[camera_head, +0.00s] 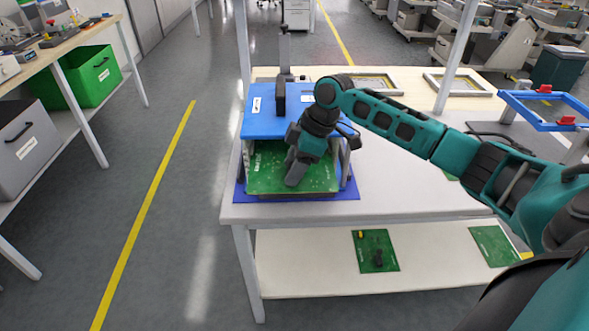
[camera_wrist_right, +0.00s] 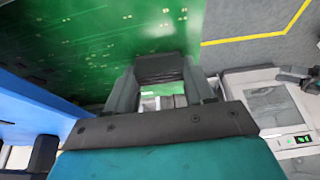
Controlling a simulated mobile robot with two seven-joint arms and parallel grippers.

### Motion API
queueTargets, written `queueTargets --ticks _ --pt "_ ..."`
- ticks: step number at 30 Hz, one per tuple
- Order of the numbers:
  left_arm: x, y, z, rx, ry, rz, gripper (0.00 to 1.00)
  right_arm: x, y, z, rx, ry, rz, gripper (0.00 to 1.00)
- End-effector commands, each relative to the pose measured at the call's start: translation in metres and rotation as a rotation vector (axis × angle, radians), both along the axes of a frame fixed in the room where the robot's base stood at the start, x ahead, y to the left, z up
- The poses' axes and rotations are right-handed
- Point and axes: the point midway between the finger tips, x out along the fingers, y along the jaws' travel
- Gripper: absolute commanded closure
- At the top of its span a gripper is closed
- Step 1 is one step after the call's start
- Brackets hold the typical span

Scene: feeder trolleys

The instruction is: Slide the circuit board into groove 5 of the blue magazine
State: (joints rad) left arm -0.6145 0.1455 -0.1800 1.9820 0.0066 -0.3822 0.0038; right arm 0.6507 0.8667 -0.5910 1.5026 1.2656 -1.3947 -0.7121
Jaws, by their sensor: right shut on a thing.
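The blue magazine (camera_head: 258,125) stands on a blue mat (camera_head: 240,190) at the left end of the table, its open side facing me. The green circuit board (camera_head: 265,180) is at the magazine's open front, between its side walls. My right gripper (camera_head: 296,172) is shut on the board's near part. In the right wrist view the board (camera_wrist_right: 80,40) fills the upper left, with the gripper's fingers (camera_wrist_right: 165,95) at its edge and a blue part of the magazine (camera_wrist_right: 35,100) at left. The grooves are hidden, so I cannot tell which one the board lines up with. My left gripper is out of view.
Picture-like frames (camera_head: 460,84) lie at the back of the table (camera_head: 400,175). A blue frame with red clips (camera_head: 545,95) is at right. More green boards (camera_head: 375,250) lie on the lower shelf (camera_head: 310,265). The tabletop right of the magazine is mostly clear.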

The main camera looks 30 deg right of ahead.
Motion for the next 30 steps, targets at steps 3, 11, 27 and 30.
queueTargets --ticks 3,11,27,30 --pt "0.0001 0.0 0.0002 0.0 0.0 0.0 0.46 0.0063 -0.0027 0.0022 0.001 -0.006 0.0 0.98" --pt "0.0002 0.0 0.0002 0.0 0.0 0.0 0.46 0.0082 -0.0042 0.0018 0.0 -0.005 0.0 0.98" --pt "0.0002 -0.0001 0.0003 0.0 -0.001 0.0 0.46 0.0081 -0.0042 -0.0022 0.001 -0.005 0.001 0.98" --pt "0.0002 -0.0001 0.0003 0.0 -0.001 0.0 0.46 0.0081 -0.0042 -0.0022 0.0 -0.005 0.0 0.98"
